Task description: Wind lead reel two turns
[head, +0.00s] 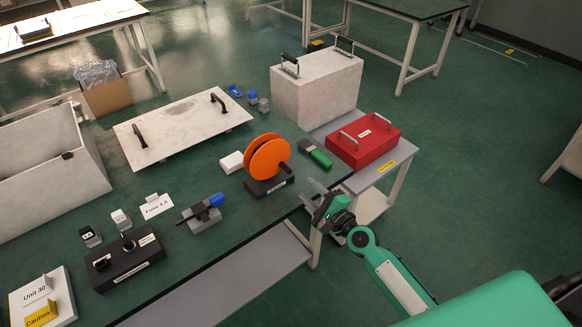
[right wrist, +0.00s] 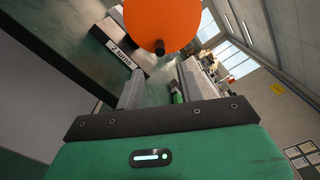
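The lead reel (head: 266,158) has two orange discs on a black base (head: 262,187) with a white label, near the table's front edge. A dark crank knob (head: 284,167) sticks out on the reel's right side. In the right wrist view the orange disc (right wrist: 160,18) fills the top, with the black knob (right wrist: 160,47) below it, beyond the fingertips. The base label there reads "2 turns". My right gripper (head: 311,194) is open and empty, right of and nearer than the reel, apart from it. It also shows in the right wrist view (right wrist: 160,80). My left gripper is not in view.
A green-and-black tool (head: 315,153) lies right of the reel, and a white block (head: 231,162) left of it. A red box (head: 365,140) stands on a lower side stand. A blue-handled tool (head: 203,211) and a black unit (head: 125,260) sit farther left.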

